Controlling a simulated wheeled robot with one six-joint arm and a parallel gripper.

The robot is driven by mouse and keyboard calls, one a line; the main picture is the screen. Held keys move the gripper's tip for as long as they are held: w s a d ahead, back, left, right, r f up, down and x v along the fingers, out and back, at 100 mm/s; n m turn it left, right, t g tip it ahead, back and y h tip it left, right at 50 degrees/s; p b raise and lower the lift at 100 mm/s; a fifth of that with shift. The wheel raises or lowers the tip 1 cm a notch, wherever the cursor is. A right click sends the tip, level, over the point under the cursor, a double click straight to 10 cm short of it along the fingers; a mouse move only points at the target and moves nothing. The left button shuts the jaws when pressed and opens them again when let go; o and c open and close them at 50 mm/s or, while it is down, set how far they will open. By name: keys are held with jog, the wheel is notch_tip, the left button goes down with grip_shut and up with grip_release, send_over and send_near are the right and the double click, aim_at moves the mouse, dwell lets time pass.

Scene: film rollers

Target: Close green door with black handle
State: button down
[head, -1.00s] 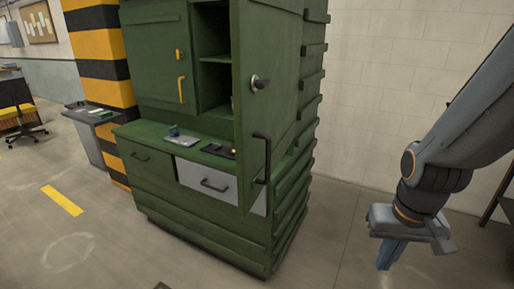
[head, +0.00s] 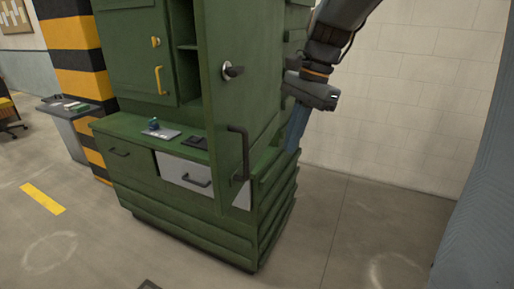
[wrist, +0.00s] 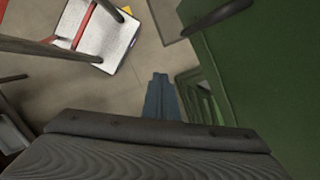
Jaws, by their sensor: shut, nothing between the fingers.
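The green door (head: 222,100) stands open at the right of the green cabinet, swung outward, with shelves showing behind its left edge. It bears a long black handle (head: 238,150) and a dark round knob (head: 233,71). My gripper (head: 293,146) is to the right of the door, close to the cabinet's right side in the picture. Its blue-grey fingers point down and are shut and empty. In the wrist view the closed fingers (wrist: 160,78) hang left of a green panel (wrist: 270,65) with a dark bar on it. Contact cannot be told.
Left of the open door are a closed green door with a yellow handle (head: 159,80), a counter with small items, and grey and green drawers. A black-and-yellow pillar (head: 72,50) stands at the left. The floor right of the cabinet (head: 340,220) is clear, before a pale wall.

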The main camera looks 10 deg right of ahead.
notch_tip(320, 180, up, 7)
jog(key=w+m+y, duration=0.2)
jog(key=m, duration=0.2)
jog(key=a+f+p, duration=0.3)
jog(key=a+f, duration=0.4)
jog(key=f, duration=0.1)
jog(key=shift+s+a+f+p, duration=0.3)
jog(key=shift+s+a+f, duration=0.1)
